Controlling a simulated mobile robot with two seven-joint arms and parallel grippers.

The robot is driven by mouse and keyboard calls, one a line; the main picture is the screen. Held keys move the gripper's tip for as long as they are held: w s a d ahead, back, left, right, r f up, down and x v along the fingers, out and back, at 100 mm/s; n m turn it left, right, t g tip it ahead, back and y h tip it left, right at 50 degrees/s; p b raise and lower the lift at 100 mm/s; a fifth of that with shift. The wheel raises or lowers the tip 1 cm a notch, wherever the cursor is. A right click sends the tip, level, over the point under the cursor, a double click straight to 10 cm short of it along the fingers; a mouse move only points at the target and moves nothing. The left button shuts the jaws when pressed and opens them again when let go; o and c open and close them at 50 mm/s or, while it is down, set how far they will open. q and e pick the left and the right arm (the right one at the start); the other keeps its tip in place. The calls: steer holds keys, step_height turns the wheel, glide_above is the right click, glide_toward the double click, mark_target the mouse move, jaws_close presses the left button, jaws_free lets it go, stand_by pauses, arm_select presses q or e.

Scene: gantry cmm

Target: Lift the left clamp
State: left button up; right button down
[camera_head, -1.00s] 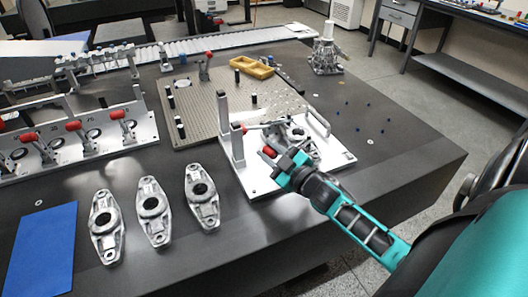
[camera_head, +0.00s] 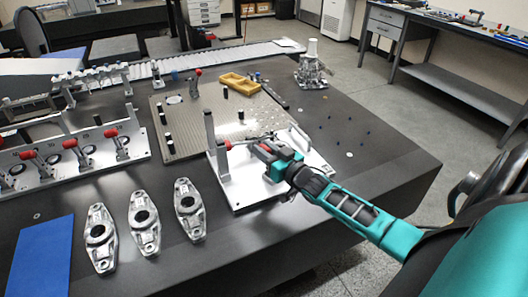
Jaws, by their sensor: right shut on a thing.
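A silver fixture plate (camera_head: 236,190) lies near the right side of the dark table, with a grey upright post (camera_head: 210,130) at its left. A clamp with a red handle (camera_head: 265,148) stands on the plate, mostly hidden by my right gripper. My right gripper (camera_head: 270,158) is shut on this red handle. A second small red tip (camera_head: 228,145) on a thin rod shows beside the post. My left gripper is not in view.
Several silver castings (camera_head: 144,217) lie on the table's front, beside a blue mat (camera_head: 42,257). A rack with red-handled clamps (camera_head: 75,160) stands at left. A perforated plate (camera_head: 185,135) with a yellow tray (camera_head: 238,84) lies behind the fixture. The table's right part is mostly clear.

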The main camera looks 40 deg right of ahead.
steer(key=shift+d+r, duration=0.1)
steer(key=shift+d, duration=0.05)
stand_by(0.3)
steer(key=c, duration=0.8)
jaws_free()
steer(key=shift+c, duration=0.2)
steer(key=shift+s, duration=0.1)
steer(key=s+p, duration=0.1)
steer(key=s, duration=1.1)
steer(key=shift+s, duration=0.35)
steer(key=s+a+f+n+g, duration=0.1)
steer(key=s+a+f+g, duration=0.1)
steer(key=a, duration=0.5)
steer(key=s+a+f+n+g+y, duration=0.1)
steer(key=s+a+f, duration=0.3)
steer(key=a, duration=0.4)
steer(key=s+a+f+n+g, duration=0.1)
steer(key=s+a+f+g, duration=0.2)
steer(key=a, duration=0.5)
steer(key=shift+s+a+f+g+y, duration=0.25)
steer(key=shift+f+g+y, duration=0.15)
steer(key=shift+f+g, duration=0.2)
